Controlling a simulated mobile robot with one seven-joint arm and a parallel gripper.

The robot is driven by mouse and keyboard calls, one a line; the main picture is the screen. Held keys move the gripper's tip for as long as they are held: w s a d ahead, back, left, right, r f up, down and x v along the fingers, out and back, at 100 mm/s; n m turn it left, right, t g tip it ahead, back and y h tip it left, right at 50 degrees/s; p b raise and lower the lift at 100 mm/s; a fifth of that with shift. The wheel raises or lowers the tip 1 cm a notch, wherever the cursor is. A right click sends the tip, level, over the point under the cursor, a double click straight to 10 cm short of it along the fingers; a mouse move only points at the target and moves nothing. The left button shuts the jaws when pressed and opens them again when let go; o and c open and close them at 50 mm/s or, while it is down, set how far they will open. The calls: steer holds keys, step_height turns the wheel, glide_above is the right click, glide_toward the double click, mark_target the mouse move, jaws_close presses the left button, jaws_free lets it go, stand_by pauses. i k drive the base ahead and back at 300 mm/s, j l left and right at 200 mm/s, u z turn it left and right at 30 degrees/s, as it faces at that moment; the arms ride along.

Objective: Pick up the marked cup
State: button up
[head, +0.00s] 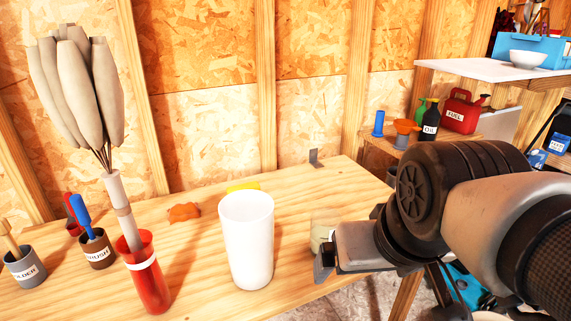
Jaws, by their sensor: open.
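No single cup is plainly the marked one. A tall plain white cup (247,245) stands upright on the wooden bench, with no mark visible on it. A red cup (148,285) with a white band stands left of it and holds a vase-like stem with large pale petals or leaves. A brown cup (98,254) and a grey cup (25,271) carry white lettered labels, partly readable, and hold handled tools. My gripper (322,254) is open at the bench's right side, to the right of the white cup and apart from it. A pale greenish object shows at its fingers, partly hidden.
The wooden bench (290,190) ends on the right near my arm. An orange lump (184,212) and a yellow item (243,187) lie behind the white cup. A small grey bracket (314,157) stands at the back. A side shelf holds a red fuel can (461,111) and bottles.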

mark_target(324, 220)
steer(key=z, duration=0.7)
steer(key=k+j+z, duration=0.15)
steer(key=j+z, duration=0.25)
steer(key=k+j+z, duration=0.15)
steer(key=z, duration=0.3)
steer(key=k, duration=0.05)
